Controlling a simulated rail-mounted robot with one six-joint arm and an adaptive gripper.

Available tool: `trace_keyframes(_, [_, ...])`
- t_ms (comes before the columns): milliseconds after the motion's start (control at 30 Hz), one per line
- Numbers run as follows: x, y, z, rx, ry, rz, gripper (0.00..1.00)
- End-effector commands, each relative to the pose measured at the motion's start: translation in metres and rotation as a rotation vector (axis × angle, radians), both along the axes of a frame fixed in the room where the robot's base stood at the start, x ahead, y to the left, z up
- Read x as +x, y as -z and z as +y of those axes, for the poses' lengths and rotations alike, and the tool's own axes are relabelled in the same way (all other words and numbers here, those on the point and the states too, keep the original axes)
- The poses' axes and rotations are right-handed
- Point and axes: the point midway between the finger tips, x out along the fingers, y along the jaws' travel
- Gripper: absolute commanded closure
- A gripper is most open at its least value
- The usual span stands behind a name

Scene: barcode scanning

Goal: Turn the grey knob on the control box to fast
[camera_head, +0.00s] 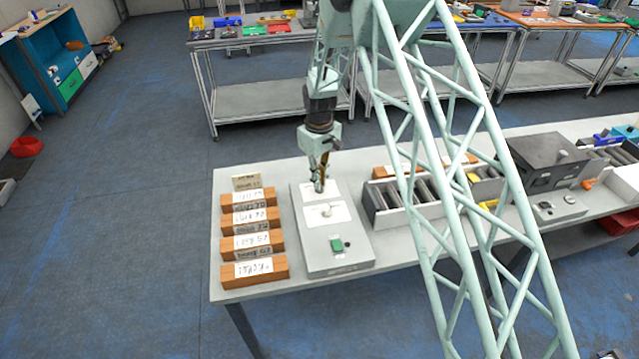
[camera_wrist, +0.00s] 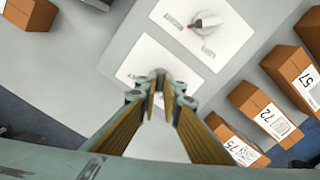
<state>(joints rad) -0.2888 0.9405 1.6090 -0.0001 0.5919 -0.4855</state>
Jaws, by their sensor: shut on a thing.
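The control box (camera_head: 312,238) is a flat light-grey case on the near table, with two white label panels on top. My gripper (camera_head: 318,186) points down at the far panel; it also shows in the wrist view (camera_wrist: 160,78). Its fingertips are close together over that panel, shut on the grey knob, which they almost wholly hide. Its pointer and setting cannot be read. A second, pale knob (camera_head: 327,211) sits on the nearer panel, apart from my gripper; in the wrist view this knob (camera_wrist: 205,22) shows a red mark. A green button (camera_head: 336,244) is on the near end.
Several orange-brown boxes with numbered labels (camera_head: 254,269) stand in a row just left of the control box. A dark machine (camera_head: 548,158) is further right.

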Motion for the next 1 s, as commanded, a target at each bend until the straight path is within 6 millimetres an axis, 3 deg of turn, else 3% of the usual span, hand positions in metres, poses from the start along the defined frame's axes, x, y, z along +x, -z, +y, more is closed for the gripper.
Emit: trace_keyframes(1000, [-0.0002, 0.0008, 0.0001, 0.0, 0.767, 0.0, 1.0])
